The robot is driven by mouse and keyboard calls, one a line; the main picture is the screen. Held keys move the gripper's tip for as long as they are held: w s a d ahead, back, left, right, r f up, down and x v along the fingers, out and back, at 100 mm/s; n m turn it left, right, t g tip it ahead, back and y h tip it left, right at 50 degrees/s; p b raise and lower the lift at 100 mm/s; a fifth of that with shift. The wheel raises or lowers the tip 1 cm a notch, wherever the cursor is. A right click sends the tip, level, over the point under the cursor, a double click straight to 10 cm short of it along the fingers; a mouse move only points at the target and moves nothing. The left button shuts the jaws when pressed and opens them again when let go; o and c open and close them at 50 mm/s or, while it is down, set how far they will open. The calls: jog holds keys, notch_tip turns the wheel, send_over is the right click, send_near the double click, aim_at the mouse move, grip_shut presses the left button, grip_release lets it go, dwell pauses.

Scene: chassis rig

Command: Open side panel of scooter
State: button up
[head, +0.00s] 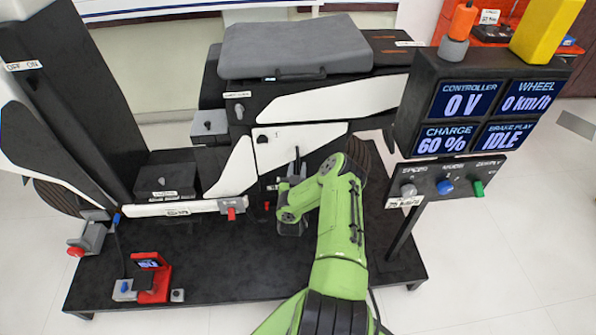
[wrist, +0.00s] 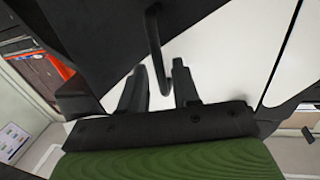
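The scooter's white side panel (head: 305,136) sits below the seat in the head view and looks closed. A dark round knob (head: 262,139) is at its upper left. A thin black handle (head: 297,158) rises beside my arm's end. In the wrist view, the bent black handle (wrist: 155,45) crosses the white panel (wrist: 215,50) and its lower end lies between the fingers of my gripper (wrist: 159,88). The fingers are apart, with gaps beside the handle; contact cannot be told. In the head view my arm mostly hides the gripper.
A display box (head: 475,110) and a control board with knobs (head: 445,184) stand right of my arm. A grey seat (head: 293,48) is above the panel. A red device (head: 152,278) stands on the dark platform (head: 230,270) at left. The platform's front middle is clear.

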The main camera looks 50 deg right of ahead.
aim_at(301, 161)
jog(key=shift+b+x, duration=0.3)
jog(key=shift+x, duration=0.5)
jog(key=shift+w+d, duration=0.4)
jog(key=shift+d, duration=0.05)
grip_shut()
jog(key=shift+s, duration=0.1)
